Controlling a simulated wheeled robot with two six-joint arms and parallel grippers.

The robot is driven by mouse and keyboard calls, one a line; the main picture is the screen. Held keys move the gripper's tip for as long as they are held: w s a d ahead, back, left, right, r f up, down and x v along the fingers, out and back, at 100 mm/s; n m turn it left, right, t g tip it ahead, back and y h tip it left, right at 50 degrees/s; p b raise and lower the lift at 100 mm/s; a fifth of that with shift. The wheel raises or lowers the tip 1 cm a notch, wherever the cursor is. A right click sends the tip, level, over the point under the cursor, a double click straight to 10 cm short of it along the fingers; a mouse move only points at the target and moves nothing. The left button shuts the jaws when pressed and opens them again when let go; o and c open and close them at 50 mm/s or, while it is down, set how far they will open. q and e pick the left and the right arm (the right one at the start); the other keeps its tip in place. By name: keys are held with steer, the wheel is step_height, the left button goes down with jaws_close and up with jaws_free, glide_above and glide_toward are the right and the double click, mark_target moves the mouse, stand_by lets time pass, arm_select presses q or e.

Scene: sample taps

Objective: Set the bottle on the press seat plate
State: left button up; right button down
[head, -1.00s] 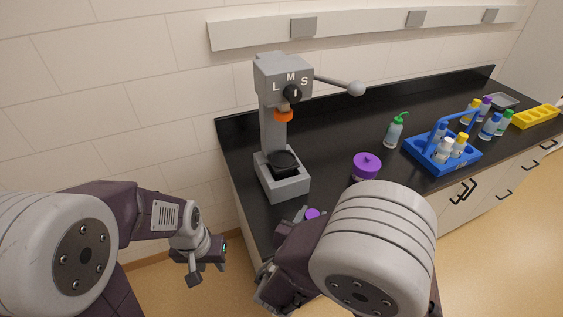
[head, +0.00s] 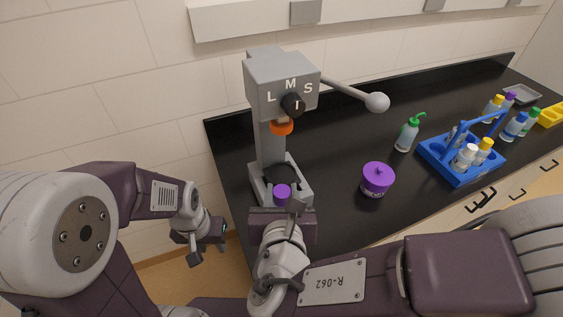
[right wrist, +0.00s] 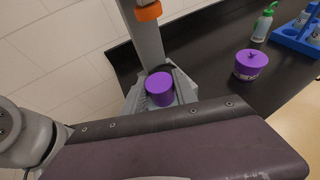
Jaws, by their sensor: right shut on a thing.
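The bottle shows as a purple cap (head: 282,191); its body is hidden behind my right gripper. The cap also shows in the right wrist view (right wrist: 160,88). My right gripper (head: 286,208) is shut on the bottle at the front of the grey press (head: 271,145). The dark round seat plate (head: 281,172) is just behind the cap and partly covered by it. I cannot tell whether the bottle touches the plate or base. My left gripper (head: 208,243) is empty and open, low beside the counter's left end.
The orange press head (head: 282,127) hangs above the seat, with a ball-ended lever (head: 376,102) reaching right. A purple-lidded jar (head: 377,180), a green-topped wash bottle (head: 408,133) and a blue rack (head: 460,168) of bottles stand to the right. Black counter between them is clear.

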steer(key=shift+r, duration=0.2)
steer(key=w+f+p, duration=0.1)
steer(key=w+p, duration=0.8)
steer(key=w, duration=0.8)
steer(key=shift+f, duration=0.35)
steer(key=shift+f, duration=0.15)
steer(key=c, duration=1)
jaws_free()
steer(key=shift+w, duration=0.1)
steer(key=shift+o, duration=0.2)
